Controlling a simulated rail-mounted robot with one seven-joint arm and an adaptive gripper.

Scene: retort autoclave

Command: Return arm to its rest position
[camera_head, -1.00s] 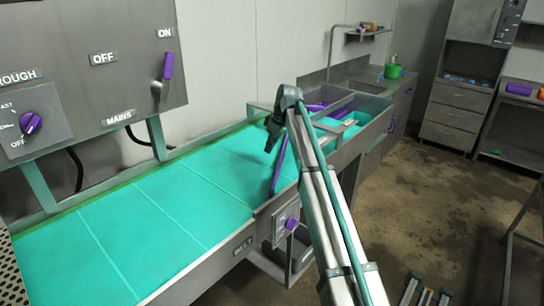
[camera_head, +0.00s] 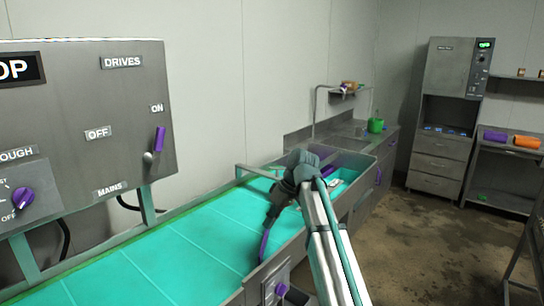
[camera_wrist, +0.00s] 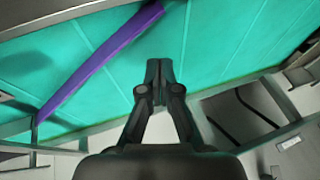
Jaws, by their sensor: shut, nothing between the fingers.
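My gripper (camera_wrist: 159,72) is shut and empty in the wrist view, its two fingertips together over the teal conveyor belt (camera_wrist: 230,35). A long purple bar (camera_wrist: 100,58) crosses the belt left of the fingers and does not touch them in the picture. In the head view my arm reaches up from the bottom right and bends down over the belt (camera_head: 190,245). My gripper (camera_head: 268,222) points down there beside the purple bar (camera_head: 264,245), which it partly hides.
A control panel (camera_head: 80,120) with a purple-handled mains switch (camera_head: 157,142) stands at the left. A sink counter with a green bucket (camera_head: 375,125) is behind the belt. A tall grey cabinet (camera_head: 455,100) and a shelf stand at the back right. The floor (camera_head: 420,240) at right is clear.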

